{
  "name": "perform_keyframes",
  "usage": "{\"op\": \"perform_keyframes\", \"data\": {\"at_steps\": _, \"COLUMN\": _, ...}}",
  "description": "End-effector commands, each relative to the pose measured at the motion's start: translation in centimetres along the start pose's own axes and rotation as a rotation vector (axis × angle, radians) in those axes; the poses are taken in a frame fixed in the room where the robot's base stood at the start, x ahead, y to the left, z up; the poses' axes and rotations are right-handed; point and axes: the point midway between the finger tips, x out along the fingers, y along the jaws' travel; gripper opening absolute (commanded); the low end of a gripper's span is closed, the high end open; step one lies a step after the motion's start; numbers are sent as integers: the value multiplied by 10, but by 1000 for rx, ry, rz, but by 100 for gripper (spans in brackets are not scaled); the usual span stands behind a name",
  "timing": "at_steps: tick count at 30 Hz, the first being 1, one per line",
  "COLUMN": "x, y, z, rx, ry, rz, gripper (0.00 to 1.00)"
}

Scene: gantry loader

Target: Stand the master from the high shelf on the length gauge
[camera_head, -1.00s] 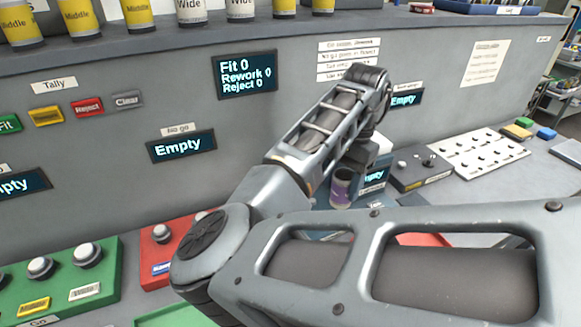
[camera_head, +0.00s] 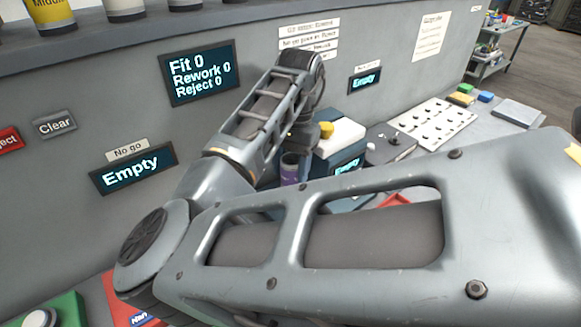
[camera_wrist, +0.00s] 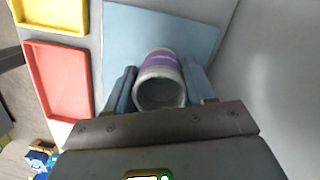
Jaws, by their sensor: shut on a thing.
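The master is a grey cylinder with a purple band (camera_wrist: 162,72). In the wrist view it is between the two fingers of my gripper (camera_wrist: 160,86), which is shut on it. Its open round end faces the camera. In the head view the purple-banded cylinder (camera_head: 289,168) shows small below my wrist, and my arm hides much of the gripper. Just right of it stands a device with a white top (camera_head: 338,134), a yellow knob and an "Empty" display, probably the length gauge. A pale blue surface (camera_wrist: 135,30) lies beyond the cylinder. I cannot tell whether they touch.
A red tray (camera_wrist: 58,80) and a yellow tray (camera_wrist: 55,14) lie left in the wrist view. A grey box (camera_head: 388,146) and a white dotted board (camera_head: 434,124) stand farther right. The grey wall with the tally display (camera_head: 200,73) rises behind. Several cylinders line the ledge above.

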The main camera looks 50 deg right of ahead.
Motion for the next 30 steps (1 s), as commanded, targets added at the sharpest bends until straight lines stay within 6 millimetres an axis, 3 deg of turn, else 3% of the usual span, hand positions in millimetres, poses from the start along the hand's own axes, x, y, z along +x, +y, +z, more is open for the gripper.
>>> {"op": "perform_keyframes", "data": {"at_steps": 30, "x": 53, "y": -1, "z": -8, "rx": -1, "ry": 0, "rz": -1, "gripper": 2}}
